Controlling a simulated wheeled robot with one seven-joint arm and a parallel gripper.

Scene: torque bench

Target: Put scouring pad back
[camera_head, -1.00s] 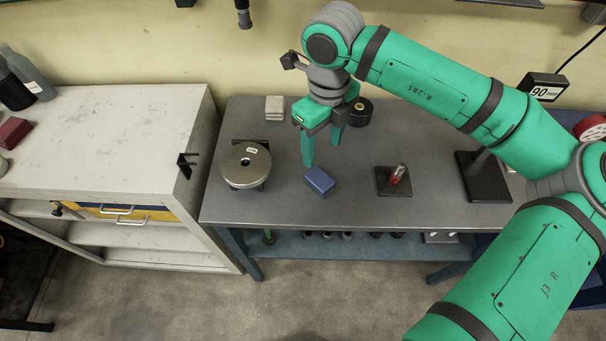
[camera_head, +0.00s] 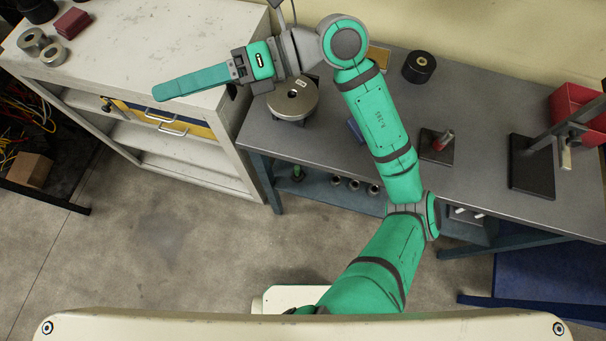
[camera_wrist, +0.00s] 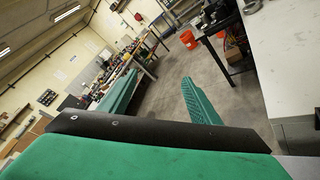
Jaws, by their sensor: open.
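A dark red block-shaped pad (camera_head: 73,23) lies on the white cabinet top at upper left, and a blue block (camera_head: 355,130) on the grey bench is partly hidden by my arm. I cannot tell for sure which is the scouring pad; the red one looks more like it. My gripper (camera_head: 160,93) is raised near the cabinet's right part, its fingers pointing left, apart from both blocks. In the wrist view, my gripper (camera_wrist: 158,76) has its two green fingers spread, with nothing between them.
The white cabinet top (camera_head: 130,55) is mostly clear, with metal rings (camera_head: 33,41) at its left. The grey bench (camera_head: 310,145) holds a round metal disc (camera_head: 293,98), a black roll (camera_head: 419,66), a small red-topped fixture (camera_head: 437,146) and a dark stand (camera_head: 531,166). A red bin (camera_head: 575,108) is at right.

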